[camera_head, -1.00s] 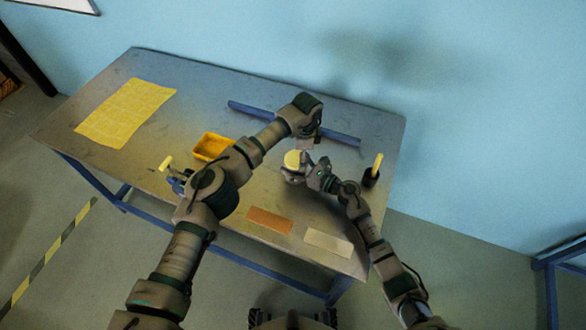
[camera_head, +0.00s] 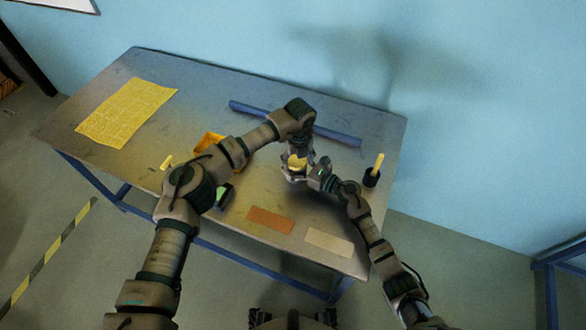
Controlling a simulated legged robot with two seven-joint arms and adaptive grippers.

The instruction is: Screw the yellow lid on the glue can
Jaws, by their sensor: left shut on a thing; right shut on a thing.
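The yellow lid (camera_head: 297,163) sits at the top of the glue can, near the middle of the table. My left gripper (camera_head: 298,159) reaches down from above and is shut on the lid. The glue can (camera_head: 293,176) is mostly hidden by both grippers; only a small part of it shows. My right gripper (camera_head: 301,178) comes in from the right side, low down, and is shut on the can. I cannot tell how the lid sits on the can's thread.
A blue bar (camera_head: 335,137) lies behind the grippers. A black cup with a yellow stick (camera_head: 372,179) stands at the right. Orange (camera_head: 270,220) and beige (camera_head: 329,242) strips lie in front. Yellow sheet (camera_head: 127,111) lies far left.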

